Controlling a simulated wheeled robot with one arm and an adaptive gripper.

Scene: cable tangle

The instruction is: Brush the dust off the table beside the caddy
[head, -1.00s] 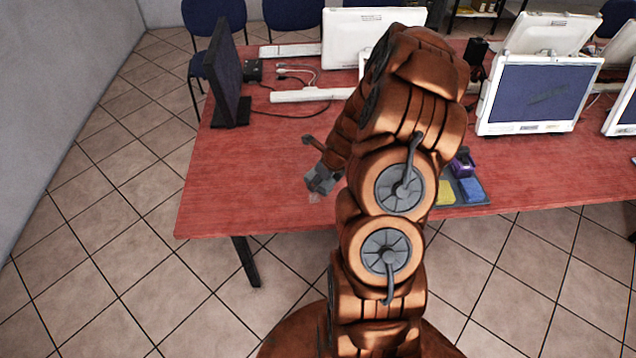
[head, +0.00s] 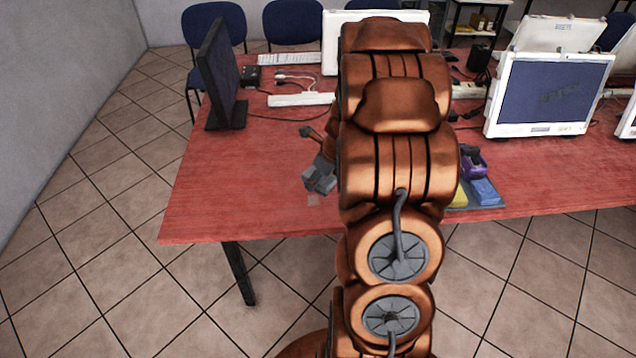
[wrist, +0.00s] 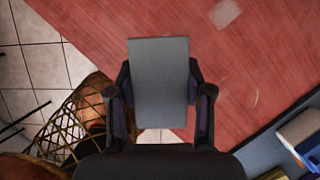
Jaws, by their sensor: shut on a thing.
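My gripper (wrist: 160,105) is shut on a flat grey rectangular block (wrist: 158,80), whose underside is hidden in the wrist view. In the head view the gripper (head: 320,178) is near the front edge of the red table (head: 235,195), partly behind my arm. A pale, dusty-looking square patch (head: 313,200) lies just in front of it; in the wrist view a pale patch (wrist: 225,13) lies beyond the block, to the upper right. The caddy (head: 497,206), a grey tray with a purple item and blue and yellow blocks, is to the right, partly hidden by my arm.
A dark monitor (head: 222,80) stands at the table's left end. A white power strip (head: 300,99) and cables lie behind the gripper. White screens (head: 548,95) stand at the right. A lattice basket (wrist: 75,118) shows below the table edge. The left front tabletop is clear.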

